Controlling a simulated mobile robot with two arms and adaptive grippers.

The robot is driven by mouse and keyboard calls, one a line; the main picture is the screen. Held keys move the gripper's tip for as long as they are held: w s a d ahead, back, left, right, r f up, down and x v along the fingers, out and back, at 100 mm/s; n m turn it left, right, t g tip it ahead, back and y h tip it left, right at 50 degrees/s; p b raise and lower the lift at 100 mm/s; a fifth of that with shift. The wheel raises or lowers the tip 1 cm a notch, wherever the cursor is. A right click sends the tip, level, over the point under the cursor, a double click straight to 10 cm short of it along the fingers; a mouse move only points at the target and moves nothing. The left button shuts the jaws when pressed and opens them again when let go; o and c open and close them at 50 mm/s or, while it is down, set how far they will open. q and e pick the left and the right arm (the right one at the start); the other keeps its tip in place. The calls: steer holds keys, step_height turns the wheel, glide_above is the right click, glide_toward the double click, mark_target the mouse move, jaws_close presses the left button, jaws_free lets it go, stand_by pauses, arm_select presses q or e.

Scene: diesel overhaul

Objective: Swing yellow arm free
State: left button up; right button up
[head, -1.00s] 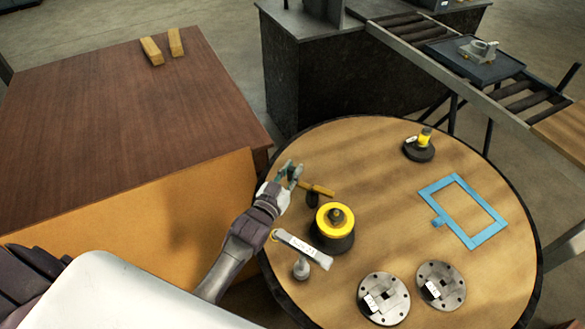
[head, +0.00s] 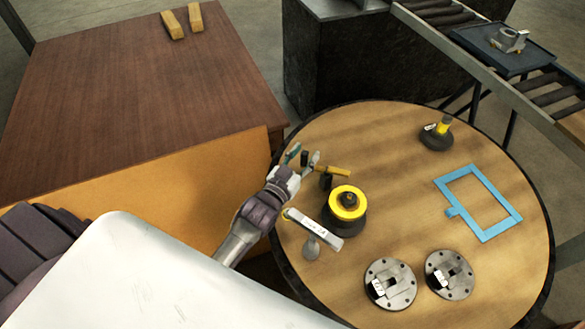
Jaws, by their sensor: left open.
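The yellow arm (head: 334,171) is a short yellow bar on a dark pivot post, lying across the left part of the round table. Behind my fingers, its left end is hard to make out. Right in front of it, a yellow disc (head: 348,199) with a dark knob sits on a wide black base. My left gripper (head: 302,160) is open at the left end of the yellow arm, its fingers spread. I cannot tell whether a finger touches the bar. My right gripper is not in view.
On the round table (head: 400,215) are a white-labelled bar (head: 314,229), a small black-and-yellow stand (head: 437,134), a blue frame (head: 486,237) and two round metal flanges (head: 390,284) (head: 450,275). A brown table (head: 140,110) stands left, a roller conveyor (head: 470,53) at top right.

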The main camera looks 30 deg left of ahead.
arm_select(q)
steer(key=s, duration=1)
steer(key=shift+s+a, duration=0.2)
steer(key=shift+a, duration=0.25)
